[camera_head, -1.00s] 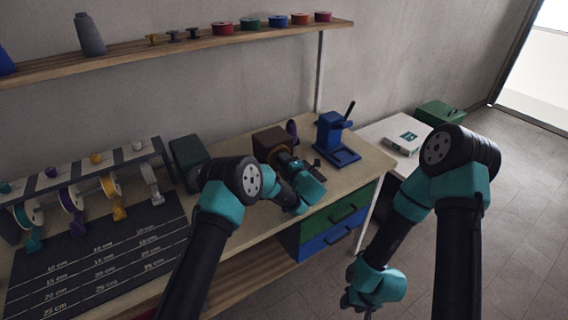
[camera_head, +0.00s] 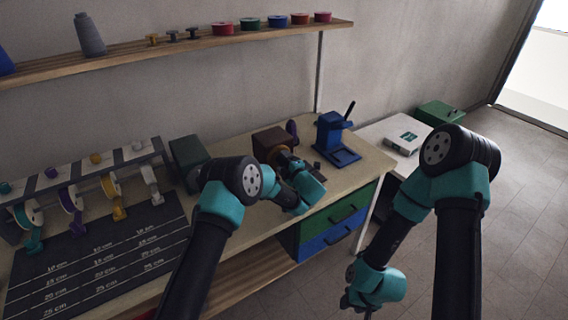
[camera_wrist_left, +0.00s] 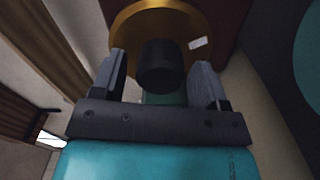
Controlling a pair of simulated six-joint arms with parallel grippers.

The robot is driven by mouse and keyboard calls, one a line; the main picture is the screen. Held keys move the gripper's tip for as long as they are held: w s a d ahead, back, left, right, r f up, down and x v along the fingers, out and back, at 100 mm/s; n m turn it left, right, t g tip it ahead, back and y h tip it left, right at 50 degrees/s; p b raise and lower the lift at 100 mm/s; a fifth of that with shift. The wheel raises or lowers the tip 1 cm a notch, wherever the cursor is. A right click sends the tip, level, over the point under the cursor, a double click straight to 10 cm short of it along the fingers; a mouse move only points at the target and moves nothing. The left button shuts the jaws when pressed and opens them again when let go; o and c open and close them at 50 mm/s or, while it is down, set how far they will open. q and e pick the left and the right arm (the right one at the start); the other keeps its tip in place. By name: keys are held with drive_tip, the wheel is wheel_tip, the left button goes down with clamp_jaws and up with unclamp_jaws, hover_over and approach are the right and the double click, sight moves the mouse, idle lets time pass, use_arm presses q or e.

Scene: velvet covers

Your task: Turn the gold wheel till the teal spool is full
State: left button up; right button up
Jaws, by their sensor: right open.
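The gold wheel (camera_wrist_left: 125,27) fills the top of the left wrist view, with a dark round knob (camera_wrist_left: 161,66) standing out from it. In the head view the wheel (camera_head: 281,152) shows on the brown box (camera_head: 272,139), partly behind my left arm. My left gripper (camera_wrist_left: 163,88) has one finger on each side of the knob, with visible gaps; it is open around it. A teal round surface (camera_wrist_left: 309,38) is cut off at the right edge; I cannot tell whether it is the teal spool. My right gripper (camera_head: 358,305) is open and low, away from the bench.
A thread rack (camera_head: 82,170) and dark measuring mat (camera_head: 100,255) lie at the left. A dark green box (camera_head: 187,155) stands left of the brown box. A blue press (camera_head: 335,140) stands right. The shelf above holds several spools. Floor at the right is clear.

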use_arm(q)
drive_tip(key=shift+o, duration=0.3)
drive_tip(key=v, duration=1.7)
drive_tip(key=shift+s+d+f, duration=0.1)
drive_tip(key=shift+s, duration=0.05)
